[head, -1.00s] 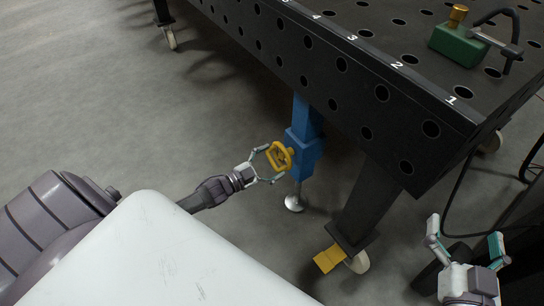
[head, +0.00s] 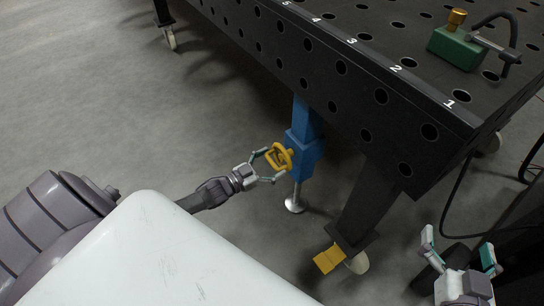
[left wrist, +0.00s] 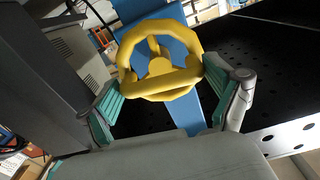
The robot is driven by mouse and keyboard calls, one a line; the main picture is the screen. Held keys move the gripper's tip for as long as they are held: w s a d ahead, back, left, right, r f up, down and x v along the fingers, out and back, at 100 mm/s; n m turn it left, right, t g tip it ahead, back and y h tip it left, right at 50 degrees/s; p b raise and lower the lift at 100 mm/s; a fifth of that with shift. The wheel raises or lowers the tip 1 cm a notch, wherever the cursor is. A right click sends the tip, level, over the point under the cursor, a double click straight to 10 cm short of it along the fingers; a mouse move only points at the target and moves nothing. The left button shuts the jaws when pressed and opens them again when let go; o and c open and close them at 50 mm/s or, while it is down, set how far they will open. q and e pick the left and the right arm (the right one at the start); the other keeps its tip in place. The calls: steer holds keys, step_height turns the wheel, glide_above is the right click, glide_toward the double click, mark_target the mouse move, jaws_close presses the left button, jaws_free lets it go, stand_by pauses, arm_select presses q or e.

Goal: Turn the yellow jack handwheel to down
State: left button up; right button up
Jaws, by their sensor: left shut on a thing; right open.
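The yellow jack handwheel (head: 279,156) sits on the side of the blue jack (head: 305,143), below the edge of the black welding table. My left gripper (head: 268,164) is at the handwheel, shut on its rim from the left. In the left wrist view the handwheel (left wrist: 160,62) shows face-on, with the teal finger pads at either side of its rim. The jack's round metal foot (head: 295,204) is on or close to the floor; the exact contact is hard to tell. My right gripper (head: 458,256) is open and empty at the lower right.
The black perforated table (head: 330,50) overhangs the jack. A dark table leg (head: 368,205) with a yellow pedal (head: 328,259) and caster stands right of the jack. A green clamp block (head: 456,47) sits on top. The grey floor (head: 110,120) at left is clear.

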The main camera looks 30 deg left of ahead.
arm_select(q)
steer(key=shift+s+d+f, duration=0.15)
steer(key=shift+d+f, duration=0.05)
steer(key=shift+f, duration=0.05)
steer(key=o, duration=0.8)
steer(key=shift+o, duration=0.2)
steer(key=shift+r, duration=0.1)
steer(key=shift+a, duration=0.1)
steer(key=v, duration=1.2)
